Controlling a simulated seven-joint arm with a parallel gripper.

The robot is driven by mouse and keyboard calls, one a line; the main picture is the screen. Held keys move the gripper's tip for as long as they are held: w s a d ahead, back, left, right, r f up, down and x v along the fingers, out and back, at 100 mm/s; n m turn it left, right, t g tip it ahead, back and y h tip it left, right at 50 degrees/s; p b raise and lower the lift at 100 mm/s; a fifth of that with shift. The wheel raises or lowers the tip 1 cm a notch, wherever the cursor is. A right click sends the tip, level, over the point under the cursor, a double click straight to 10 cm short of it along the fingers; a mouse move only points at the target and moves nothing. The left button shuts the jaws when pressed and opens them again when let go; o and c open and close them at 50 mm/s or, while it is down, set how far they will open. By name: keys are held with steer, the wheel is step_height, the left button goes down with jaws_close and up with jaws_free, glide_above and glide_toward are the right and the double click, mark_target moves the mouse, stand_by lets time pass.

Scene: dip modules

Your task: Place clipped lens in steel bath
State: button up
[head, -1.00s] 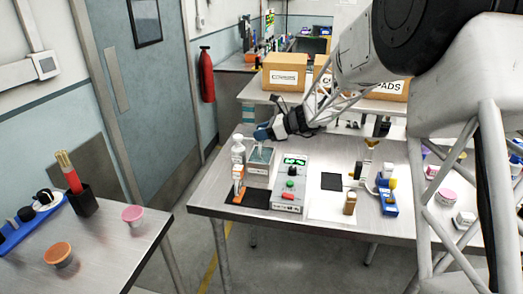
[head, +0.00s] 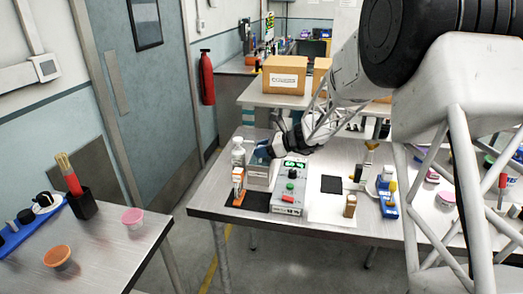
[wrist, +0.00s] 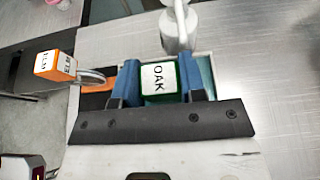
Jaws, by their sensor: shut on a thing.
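My gripper (head: 263,152) is shut on a white block with green edges marked OAK (wrist: 158,78), between its blue fingers in the wrist view. Any lens below this block is hidden. The bath (head: 259,175) is a grey box on the table; my gripper is at its top. In the wrist view its pale rim (wrist: 207,57) and teal inside show around the fingers. I cannot tell how deep the held piece sits or whether it touches the bath. An orange and white clip marked ELM (wrist: 55,67) stands left of the bath, with a clear round lens beside it.
A white bottle (head: 238,152) stands close behind the bath. A control box with green digits (head: 291,185) stands close on its right. A black mat (head: 252,203) lies in front. A small dark pad (head: 331,184) and a blue holder (head: 388,203) are farther right.

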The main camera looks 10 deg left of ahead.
steer(key=shift+f, duration=0.2)
steer(key=o, duration=1.1)
steer(key=shift+o, duration=0.2)
steer(key=shift+r, duration=0.1)
steer(key=v, duration=1.2)
steer(key=s+d+r+n+h, duration=0.35)
steer(key=s+d, duration=0.25)
steer(key=s, duration=0.6)
steer(key=s+d+r+n+h, duration=0.25)
steer(key=s+d+n, duration=0.3)
steer(key=s, duration=0.55)
steer(key=s+d+r+n+h, duration=0.35)
steer(key=s+d, duration=0.35)
steer(key=s, duration=0.5)
steer(key=s+d+f+n+t+h, duration=0.1)
steer(key=s+d+n+h, duration=0.1)
steer(key=s+d, duration=0.2)
steer(key=s+d+f+n+t+h, duration=0.1)
steer(key=s+d+f+n+h, duration=0.1)
steer(key=s, duration=0.8)
steer(key=shift+d+n+t, duration=0.3)
steer(key=shift+d+n, duration=0.35)
steer(key=shift+d, duration=0.25)
